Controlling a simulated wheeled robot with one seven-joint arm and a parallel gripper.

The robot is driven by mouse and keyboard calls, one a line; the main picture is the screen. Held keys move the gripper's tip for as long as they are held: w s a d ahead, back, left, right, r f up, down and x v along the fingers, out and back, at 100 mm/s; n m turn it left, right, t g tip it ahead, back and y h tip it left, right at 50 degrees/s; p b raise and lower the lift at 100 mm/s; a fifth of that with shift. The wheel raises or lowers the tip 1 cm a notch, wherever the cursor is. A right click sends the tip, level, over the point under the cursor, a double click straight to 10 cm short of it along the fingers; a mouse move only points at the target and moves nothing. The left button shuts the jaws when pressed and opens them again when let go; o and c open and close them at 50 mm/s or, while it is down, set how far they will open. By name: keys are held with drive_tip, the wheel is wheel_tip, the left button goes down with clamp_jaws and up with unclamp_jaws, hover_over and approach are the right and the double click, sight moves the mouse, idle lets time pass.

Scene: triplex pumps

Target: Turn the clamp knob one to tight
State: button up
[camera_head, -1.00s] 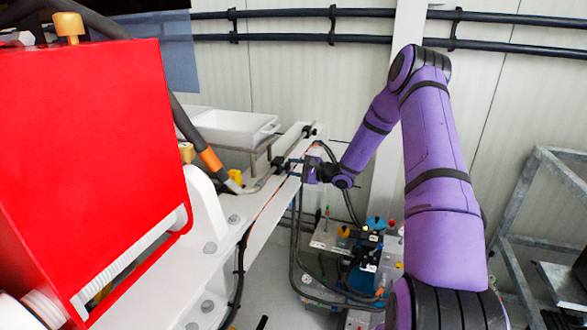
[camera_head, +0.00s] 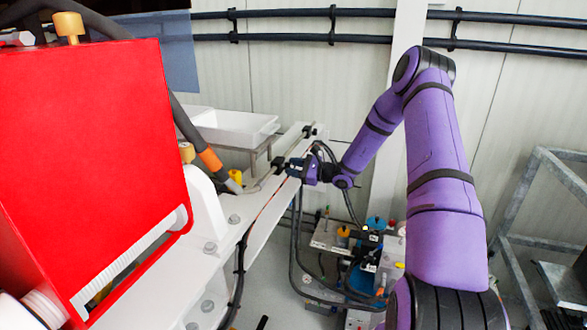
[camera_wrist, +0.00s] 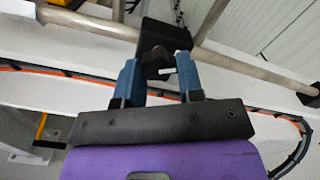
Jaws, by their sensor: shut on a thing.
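The clamp knob (camera_wrist: 157,58) is a dark, small knob on a black clamp block (camera_wrist: 165,32) in the wrist view. The block sits on a metal pipe along the white beam. My gripper (camera_wrist: 158,66) has its two blue fingers on either side of the knob and is shut on it. A short pale pin (camera_wrist: 166,71) shows between the fingers. In the head view the black clamp (camera_head: 278,165) is at the beam's edge, with my gripper (camera_head: 292,168) right against it. The knob itself is hidden there, and its tightness cannot be told.
A second black clamp (camera_head: 308,131) stands farther along the white beam (camera_head: 262,222). A red pump housing (camera_head: 95,160) fills the left. A white tray (camera_head: 232,128) is behind the beam. Black hoses (camera_head: 294,240) hang below. A metal frame (camera_head: 520,205) stands at the right.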

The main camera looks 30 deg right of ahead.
drive_tip(key=m, duration=0.5)
drive_tip(key=shift+f+m, duration=0.1)
drive_tip(key=shift+m, duration=0.3)
idle(0.4)
drive_tip(key=o, duration=0.9)
drive_tip(key=shift+s+d, duration=0.1)
drive_tip(key=v, duration=1)
drive_tip(key=shift+s+d, duration=0.2)
drive_tip(key=shift+s, duration=0.05)
